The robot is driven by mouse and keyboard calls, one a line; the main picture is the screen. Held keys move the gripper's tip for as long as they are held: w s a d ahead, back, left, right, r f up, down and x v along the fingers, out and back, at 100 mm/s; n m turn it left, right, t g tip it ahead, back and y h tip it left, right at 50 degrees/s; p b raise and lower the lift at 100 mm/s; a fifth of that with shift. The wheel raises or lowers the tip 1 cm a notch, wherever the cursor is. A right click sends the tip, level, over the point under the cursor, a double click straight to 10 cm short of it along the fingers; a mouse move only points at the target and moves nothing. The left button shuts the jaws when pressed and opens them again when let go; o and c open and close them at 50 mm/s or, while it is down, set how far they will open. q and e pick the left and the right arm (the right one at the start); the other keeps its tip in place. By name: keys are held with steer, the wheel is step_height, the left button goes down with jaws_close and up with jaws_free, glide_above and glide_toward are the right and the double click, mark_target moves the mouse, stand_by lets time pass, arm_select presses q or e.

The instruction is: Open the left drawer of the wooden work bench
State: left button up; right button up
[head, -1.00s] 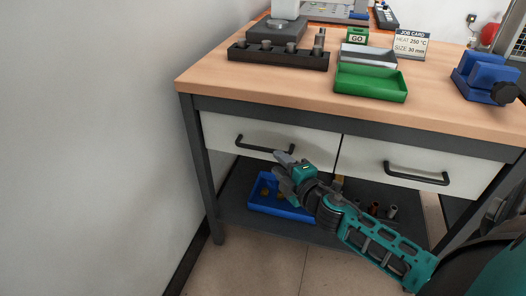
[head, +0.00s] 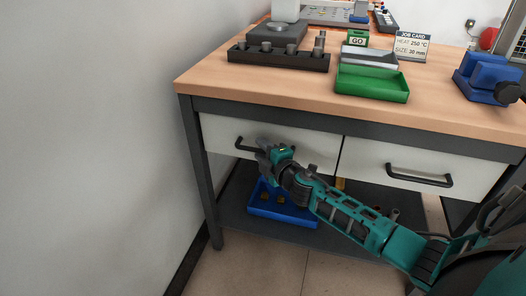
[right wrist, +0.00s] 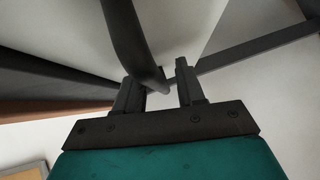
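The left drawer (head: 222,129) of the wooden work bench (head: 215,83) has a white front and appears closed. Its black bar handle (head: 243,146) is partly hidden behind my right gripper (head: 263,152). In the right wrist view the handle (right wrist: 128,38) runs down from the top to the gap between the fingertips of my right gripper (right wrist: 160,82). The fingers are apart, and the handle's near end lies at or between them. I cannot tell whether they touch it. My left gripper is not in view.
The right drawer (head: 370,167) with its black handle (head: 419,178) is closed. A blue bin (head: 290,217) stands on the lower shelf. A green tray (head: 372,83), a black rack (head: 275,58) and a blue vise (head: 486,75) stand on top. A wall (head: 80,150) is close on the left.

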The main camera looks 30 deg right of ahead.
jaws_close()
stand_by(0.3)
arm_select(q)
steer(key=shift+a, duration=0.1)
arm_select(e)
steer(key=shift+s+a, duration=0.1)
